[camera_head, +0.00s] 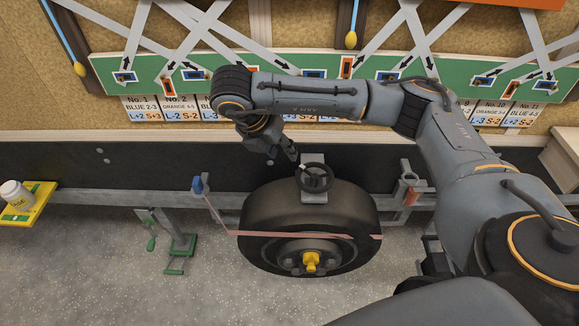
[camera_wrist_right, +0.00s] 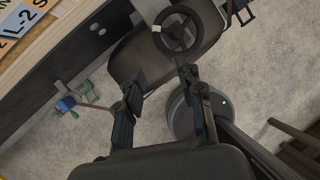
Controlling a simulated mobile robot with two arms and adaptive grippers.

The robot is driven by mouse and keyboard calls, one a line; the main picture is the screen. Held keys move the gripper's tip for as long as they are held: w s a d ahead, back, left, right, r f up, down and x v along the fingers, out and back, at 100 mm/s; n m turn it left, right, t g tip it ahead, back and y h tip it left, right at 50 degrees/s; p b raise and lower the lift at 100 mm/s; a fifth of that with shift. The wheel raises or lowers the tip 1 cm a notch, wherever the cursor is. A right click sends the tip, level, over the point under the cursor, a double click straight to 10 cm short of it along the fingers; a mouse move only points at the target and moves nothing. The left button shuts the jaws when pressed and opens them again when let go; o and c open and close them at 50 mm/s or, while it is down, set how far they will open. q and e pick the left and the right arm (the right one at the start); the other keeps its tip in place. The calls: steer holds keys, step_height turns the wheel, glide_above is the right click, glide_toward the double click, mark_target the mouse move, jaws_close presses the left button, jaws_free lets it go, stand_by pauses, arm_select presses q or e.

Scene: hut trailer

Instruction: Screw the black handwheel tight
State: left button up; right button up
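The black handwheel (camera_head: 314,179) has a ring rim, spokes and a small white mark at its upper left. It sits on a grey bracket (camera_head: 313,197) just above a black tyre (camera_head: 260,210). In the right wrist view the handwheel (camera_wrist_right: 178,32) shows at the top, beyond the fingertips. My right gripper (camera_head: 289,152) reaches down from the upper left of the handwheel, close to its rim. In the right wrist view my right gripper (camera_wrist_right: 163,80) has its fingers apart with nothing between them. Whether a fingertip touches the rim cannot be told. My left gripper is not in view.
A pink strap (camera_head: 300,234) crosses the tyre, which has a yellow hub piece (camera_head: 310,262). A blue-topped strap fitting (camera_head: 198,185) is at left, and a grey latch with an orange part (camera_head: 411,194) at right. A green board (camera_head: 220,72) spans the wall behind.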

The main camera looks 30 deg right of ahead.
mark_target(298, 173)
steer(key=x, duration=1.2)
steer(key=shift+w+d+f+p, duration=0.1)
steer(key=shift+f+p, duration=0.1)
steer(key=shift+p, duration=0.1)
steer(key=shift+c, duration=0.4)
jaws_close()
